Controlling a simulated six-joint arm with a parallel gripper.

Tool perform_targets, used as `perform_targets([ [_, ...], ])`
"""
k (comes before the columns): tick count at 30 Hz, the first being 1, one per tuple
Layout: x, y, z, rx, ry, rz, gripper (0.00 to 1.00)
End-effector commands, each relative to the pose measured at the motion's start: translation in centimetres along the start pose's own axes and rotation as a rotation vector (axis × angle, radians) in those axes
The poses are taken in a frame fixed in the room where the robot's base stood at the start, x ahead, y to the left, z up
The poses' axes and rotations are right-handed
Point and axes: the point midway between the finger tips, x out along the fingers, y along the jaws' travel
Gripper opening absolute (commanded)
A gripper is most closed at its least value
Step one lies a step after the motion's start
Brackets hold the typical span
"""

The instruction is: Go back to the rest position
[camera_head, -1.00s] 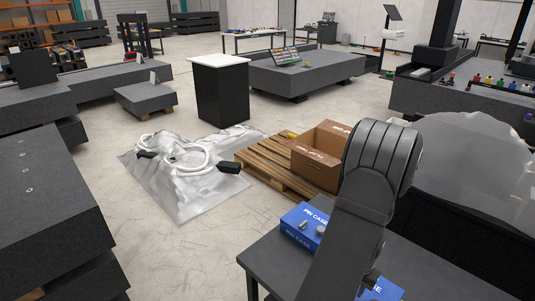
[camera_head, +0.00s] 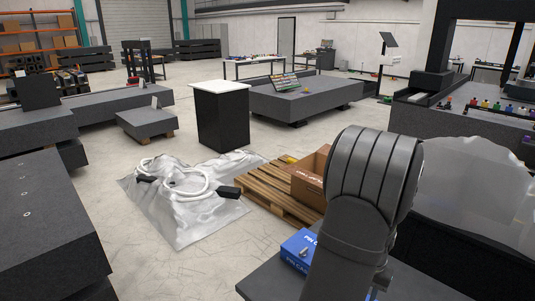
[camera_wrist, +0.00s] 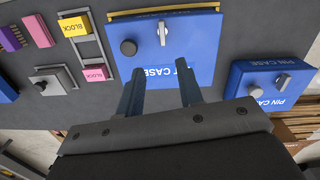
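My gripper (camera_wrist: 160,90) shows in the wrist view with its two dark fingers apart and nothing between them. I cannot tell the gap between fingers and case. A second blue pin case (camera_wrist: 265,85) lies to the right. In the head view my arm (camera_head: 365,210) hides the gripper; a blue pin case (camera_head: 291,244) shows left of it on the dark table (camera_head: 262,280).
The wrist view also shows yellow (camera_wrist: 74,27) and pink (camera_wrist: 95,73) blocks and a grey block with a knob (camera_wrist: 50,82). In the head view, a cardboard box (camera_head: 308,180) stands on a wooden pallet (camera_head: 268,187) beyond the table, near a foil-like sheet (camera_head: 185,225).

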Motion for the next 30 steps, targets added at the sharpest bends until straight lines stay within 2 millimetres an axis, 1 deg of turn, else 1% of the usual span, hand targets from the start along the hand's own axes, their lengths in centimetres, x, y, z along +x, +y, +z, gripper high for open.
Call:
perform_targets([
  [1, 0.5, -0.1, -0.1, -0.016, -0.011, 0.004, 0.34],
  [6, 1.5, -0.1, -0.3, -0.052, -0.032, 0.013, 0.34],
  [17, 1.7, -0.1, -0.3, -0.064, -0.037, 0.016, 0.34],
  [19, 1.4, -0.1, -0.6, -0.058, -0.033, 0.015, 0.47],
  [20, 0.9, 0.0, -1.0, -0.048, -0.027, 0.014, 0.53],
  [21, -0.2, 0.1, -1.7, -0.028, -0.017, 0.011, 0.61],
  [22, -1.4, 0.3, -2.4, -0.008, -0.005, 0.008, 0.67],
  [23, -2.7, 0.4, -3.2, 0.016, 0.005, 0.005, 0.73],
  [24, -4.5, 0.6, -4.1, 0.047, 0.018, -0.001, 0.81],
  [26, -7.1, 0.9, -5.2, 0.093, 0.033, -0.011, 0.93],
  [27, -8.5, 1.1, -5.7, 0.118, 0.042, -0.017, 1.0],
  [28, -9.4, 1.2, -6.1, 0.133, 0.048, -0.021, 1.0],
  [30, -10.6, 1.4, -6.5, 0.157, 0.052, -0.026, 1.0],
])
